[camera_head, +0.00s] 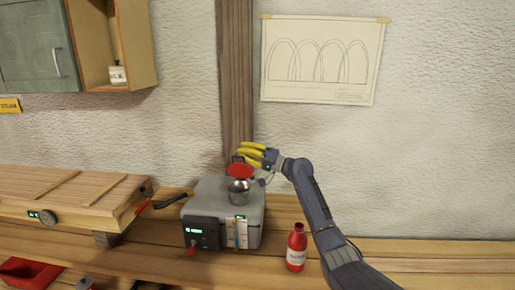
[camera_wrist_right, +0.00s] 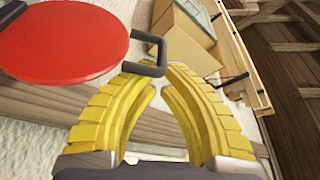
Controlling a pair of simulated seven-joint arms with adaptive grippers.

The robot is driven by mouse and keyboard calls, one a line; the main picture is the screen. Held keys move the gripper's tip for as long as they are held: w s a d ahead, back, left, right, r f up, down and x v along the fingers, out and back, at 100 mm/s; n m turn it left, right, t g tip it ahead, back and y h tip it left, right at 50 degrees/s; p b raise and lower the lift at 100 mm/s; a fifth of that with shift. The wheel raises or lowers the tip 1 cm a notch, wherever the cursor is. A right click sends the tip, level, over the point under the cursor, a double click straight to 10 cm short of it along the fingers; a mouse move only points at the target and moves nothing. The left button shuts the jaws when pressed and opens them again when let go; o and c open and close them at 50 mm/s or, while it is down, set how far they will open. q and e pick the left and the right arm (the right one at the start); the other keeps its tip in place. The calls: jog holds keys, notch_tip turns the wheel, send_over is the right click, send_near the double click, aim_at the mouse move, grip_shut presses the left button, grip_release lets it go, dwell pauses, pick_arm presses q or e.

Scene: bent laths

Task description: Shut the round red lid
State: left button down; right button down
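The round red lid (camera_head: 240,171) stands tipped up over a short metal neck (camera_head: 238,192) on top of a grey box (camera_head: 215,207). In the right wrist view the red disc (camera_wrist_right: 62,38) fills the upper left, with a dark bracket handle (camera_wrist_right: 160,52) on its edge. My right gripper (camera_head: 241,152), with yellow fingers, is at the lid's upper edge by the handle. In the wrist view a gap shows between its fingertips (camera_wrist_right: 158,72), and the handle lies at the tips. I cannot tell whether they touch it. My left gripper is not in view.
A red bottle (camera_head: 296,248) stands right of the grey box. A wooden steam box (camera_head: 75,203) lies to the left, with a dark-handled tool (camera_head: 170,201) between. A wooden post (camera_head: 236,80) rises behind. The bench at right is mostly clear.

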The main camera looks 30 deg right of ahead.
jog(key=s+a+f+n+y, duration=0.2)
jog(key=s+a+f+n, duration=0.3)
jog(key=s+a+f, duration=0.1)
jog(key=shift+s, duration=0.6)
dwell(0.6)
